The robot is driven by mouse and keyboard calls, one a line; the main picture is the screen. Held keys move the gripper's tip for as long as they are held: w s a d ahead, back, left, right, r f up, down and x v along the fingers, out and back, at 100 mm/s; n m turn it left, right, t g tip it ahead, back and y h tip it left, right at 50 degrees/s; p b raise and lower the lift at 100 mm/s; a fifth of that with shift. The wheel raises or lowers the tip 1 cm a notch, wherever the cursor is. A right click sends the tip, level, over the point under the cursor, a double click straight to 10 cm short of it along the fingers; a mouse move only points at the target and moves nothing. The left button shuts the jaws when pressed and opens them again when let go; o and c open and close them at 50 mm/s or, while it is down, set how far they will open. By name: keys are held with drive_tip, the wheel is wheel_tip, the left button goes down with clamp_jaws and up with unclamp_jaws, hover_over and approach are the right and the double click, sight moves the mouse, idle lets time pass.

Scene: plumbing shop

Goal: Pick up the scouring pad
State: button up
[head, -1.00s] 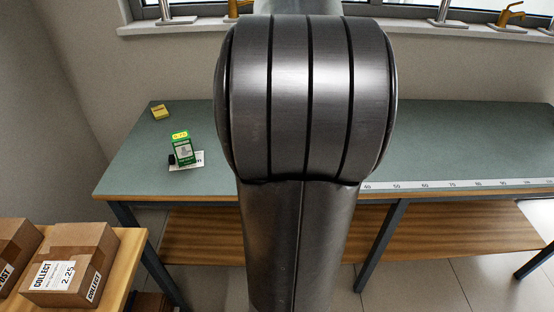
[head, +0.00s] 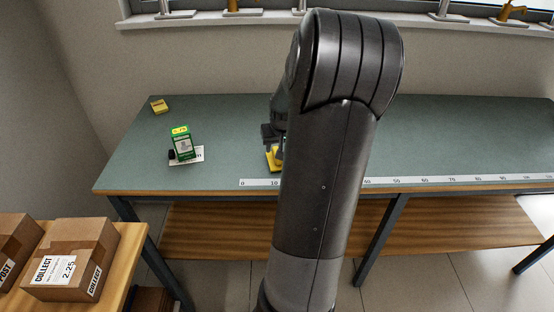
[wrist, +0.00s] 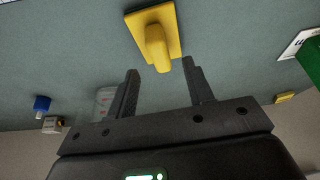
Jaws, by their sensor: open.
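A yellow flat pad with a raised yellow grip (wrist: 152,30), which seems to be the scouring pad, lies on the green bench top (wrist: 70,60) in the wrist view. In the head view the yellow pad (head: 273,160) shows partly, near the bench's front edge, with my arm hiding some of it. My gripper (wrist: 160,70) is open and empty. Its fingertips lie either side of the grip's near end in the wrist picture; I cannot tell the remaining gap. In the head view my gripper (head: 270,134) is just above the pad, mostly hidden.
A small yellow block (head: 160,106) lies at the back left. A green box (head: 182,143) stands by a white card to the pad's left. A ruler strip (head: 420,183) runs along the front edge. A blue-topped item (wrist: 41,103) and a clear container (wrist: 105,97) stand beyond.

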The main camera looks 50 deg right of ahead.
drive_tip(key=shift+x, duration=2.6)
clamp_jaws()
